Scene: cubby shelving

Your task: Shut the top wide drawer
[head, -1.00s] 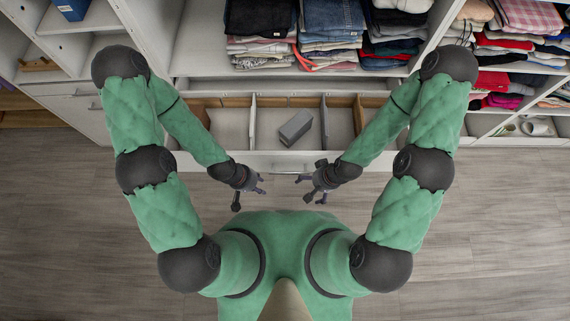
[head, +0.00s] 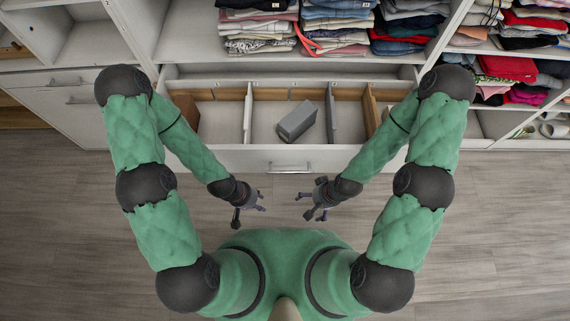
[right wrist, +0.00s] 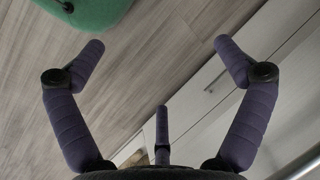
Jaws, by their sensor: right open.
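The top wide drawer (head: 240,158) is pulled out below the clothes shelf in the head view. Its inside has several dividers and holds a grey box (head: 297,120). A bar handle (head: 289,168) is on its front. My left gripper (head: 248,208) is in front of the drawer front, left of the handle, apart from it. Its fingers look spread and empty. My right gripper (head: 308,203) is right of the handle, also apart from the drawer. In the right wrist view its fingers (right wrist: 160,75) are wide open with nothing between them.
Folded clothes (head: 335,30) fill the shelf above the drawer. More clothes (head: 515,70) are in cubbies at right. A closed drawer with a handle (head: 78,101) is at left. The wooden floor (head: 500,220) around me is clear.

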